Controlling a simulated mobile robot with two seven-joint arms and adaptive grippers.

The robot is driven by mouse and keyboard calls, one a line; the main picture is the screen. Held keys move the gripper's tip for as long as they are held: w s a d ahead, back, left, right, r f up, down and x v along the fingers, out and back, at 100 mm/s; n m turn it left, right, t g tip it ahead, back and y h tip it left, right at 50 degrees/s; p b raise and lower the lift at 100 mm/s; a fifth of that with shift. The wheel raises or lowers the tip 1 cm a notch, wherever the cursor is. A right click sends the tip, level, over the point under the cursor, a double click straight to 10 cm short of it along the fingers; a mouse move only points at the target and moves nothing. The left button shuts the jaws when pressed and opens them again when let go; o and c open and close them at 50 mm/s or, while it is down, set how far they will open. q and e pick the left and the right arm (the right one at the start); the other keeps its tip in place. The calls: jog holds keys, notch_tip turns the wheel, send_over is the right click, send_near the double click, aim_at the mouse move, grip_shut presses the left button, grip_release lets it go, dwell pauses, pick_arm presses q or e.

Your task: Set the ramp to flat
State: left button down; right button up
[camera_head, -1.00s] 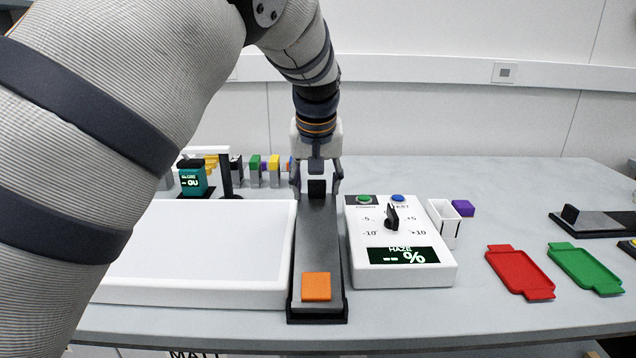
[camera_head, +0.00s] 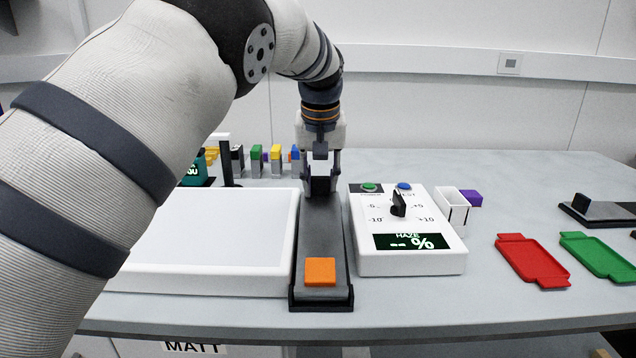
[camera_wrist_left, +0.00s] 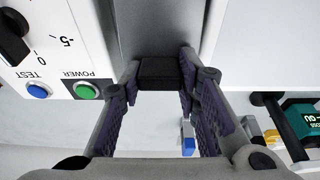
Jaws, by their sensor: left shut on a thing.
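The ramp (camera_head: 320,235) is a long dark grey plate on a black base, between a white light panel and a white meter box. An orange block (camera_head: 320,271) rests on its near end. A black block-shaped handle (camera_wrist_left: 160,72) stands at its far end. My left gripper (camera_head: 321,184) points down there, shut on the handle, with a finger on each side; its fingers also frame the handle in the left wrist view (camera_wrist_left: 158,95). I cannot tell the ramp's exact tilt. My right gripper is not in view.
The light panel (camera_head: 205,240) is close on the left. The meter box (camera_head: 405,255) with a knob is close on the right. A white bin (camera_head: 452,212), a red tray (camera_head: 530,260) and a green tray (camera_head: 600,257) lie further right. Small coloured blocks stand behind.

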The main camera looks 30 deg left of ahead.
aim_at(320, 193)
pick_arm(q)
jog(key=x, duration=0.5)
jog(key=shift+f, duration=0.15)
jog(key=shift+s, duration=0.1)
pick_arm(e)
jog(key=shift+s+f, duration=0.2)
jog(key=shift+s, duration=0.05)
pick_arm(q)
jog(key=c, duration=1.4)
grip_release()
jog(key=shift+f, duration=0.1)
jog(key=shift+o, duration=1)
jog(key=shift+f, duration=0.15)
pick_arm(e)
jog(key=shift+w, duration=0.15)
